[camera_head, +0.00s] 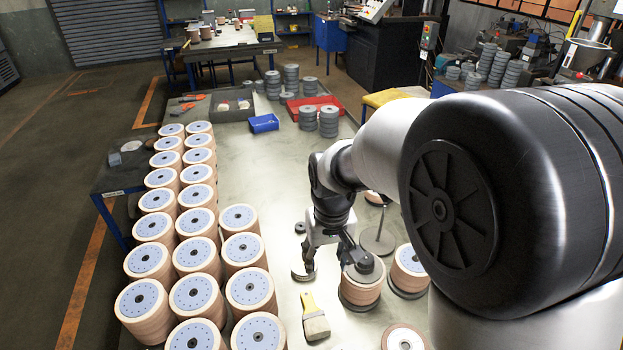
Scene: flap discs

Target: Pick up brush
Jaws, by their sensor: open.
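The brush (315,319) lies on the table top near the front, with a yellow-green handle pointing up in the picture and a pale bristle end toward the bottom. My gripper (328,272) is above the table, a little beyond the brush and apart from it in the picture. Its jaws are open, one finger near a small dark disc on the table and the other in front of a stack of discs. I see nothing held between them. The exact height of the gripper above the table is hard to tell.
Stacks of flap discs (196,293) with blue-grey tops fill the table's left side. A disc stack (361,288) stands right of the brush, with another (408,270) beside it. A single disc (404,338) lies at the front. The table's middle (262,180) is clear.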

